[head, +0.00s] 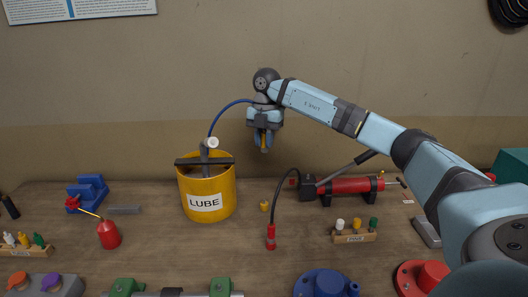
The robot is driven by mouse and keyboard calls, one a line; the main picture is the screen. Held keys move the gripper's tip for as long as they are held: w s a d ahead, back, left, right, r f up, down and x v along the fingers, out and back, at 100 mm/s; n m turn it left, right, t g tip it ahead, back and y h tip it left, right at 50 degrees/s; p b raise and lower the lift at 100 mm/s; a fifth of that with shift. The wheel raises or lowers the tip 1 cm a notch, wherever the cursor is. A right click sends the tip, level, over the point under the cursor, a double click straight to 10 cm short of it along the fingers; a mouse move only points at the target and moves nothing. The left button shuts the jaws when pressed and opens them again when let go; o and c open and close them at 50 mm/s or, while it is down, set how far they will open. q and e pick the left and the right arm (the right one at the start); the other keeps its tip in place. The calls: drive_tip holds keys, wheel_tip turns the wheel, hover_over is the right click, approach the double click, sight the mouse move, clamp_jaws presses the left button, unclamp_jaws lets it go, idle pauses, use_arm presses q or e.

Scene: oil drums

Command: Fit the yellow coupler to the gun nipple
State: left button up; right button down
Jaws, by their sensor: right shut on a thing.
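My right gripper (264,147) is raised in front of the wall, above the bench and right of the yellow LUBE pail (207,199), fingers pointing down. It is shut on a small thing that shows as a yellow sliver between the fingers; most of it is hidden. A blue hose (223,110) arches from the pail's pump to the gripper. The red grease gun (345,186) lies in black supports on the bench, right of and below the gripper, apart from it. I cannot make out its nipple. My left gripper is out of view.
The gun's black hose (282,187) curves down to a red end (271,238). A wooden rack (354,236) holds white, yellow and green pieces. A red oil can (109,235) and blue vise (88,191) are at left. A blue flanged part (326,284) is in front.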

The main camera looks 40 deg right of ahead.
drive_tip(key=s+d+f+m, duration=0.2)
drive_tip(key=d, duration=0.2)
drive_tip(key=s+d+f+m, duration=0.2)
drive_tip(key=d+f, duration=0.1)
drive_tip(key=d, duration=0.1)
drive_tip(key=s+d+f+m, duration=0.2)
drive_tip(key=s+d+f, duration=0.1)
drive_tip(key=d, duration=0.2)
drive_tip(key=shift+f+t, duration=0.1)
drive_tip(key=shift+t, duration=0.2)
drive_tip(key=shift+f+b, duration=0.35)
drive_tip(key=shift+f, duration=0.65)
drive_tip(key=shift+f, duration=1)
drive_tip(key=c, duration=0.9)
unclamp_jaws()
